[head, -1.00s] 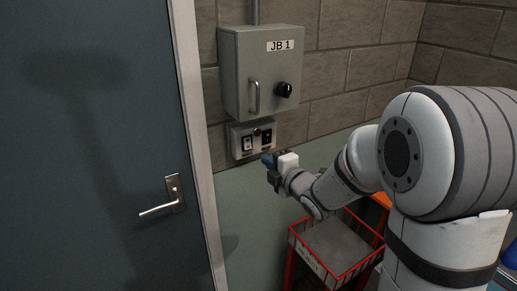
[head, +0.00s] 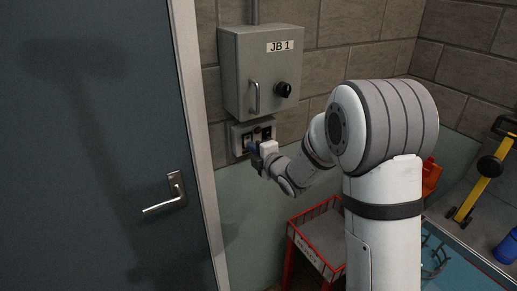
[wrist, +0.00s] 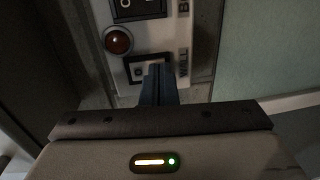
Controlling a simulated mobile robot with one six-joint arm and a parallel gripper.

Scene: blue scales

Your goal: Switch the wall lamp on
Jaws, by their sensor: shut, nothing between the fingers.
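The switch panel (head: 236,130) is a small grey box under the JB 1 cabinet; it also shows in the wrist view (wrist: 152,40). In the wrist view, a switch in a dark frame (wrist: 138,71) sits beside a label reading "WALL". Another dark rocker switch (wrist: 127,6) sits at the top edge, and a round red-brown indicator (wrist: 117,40) lies between them. My gripper (head: 252,149) is shut and empty at the panel's lower part. Its blue fingertips (wrist: 158,72) overlap the WALL switch and hide part of it. I cannot tell whether they touch it. The wall lamp itself is not identifiable.
The grey JB 1 cabinet (head: 243,66) with a handle and black knob is just above the panel. A blue-grey door (head: 90,150) with a lever handle stands at left. A red-rimmed basket cart (head: 296,233) stands below my arm.

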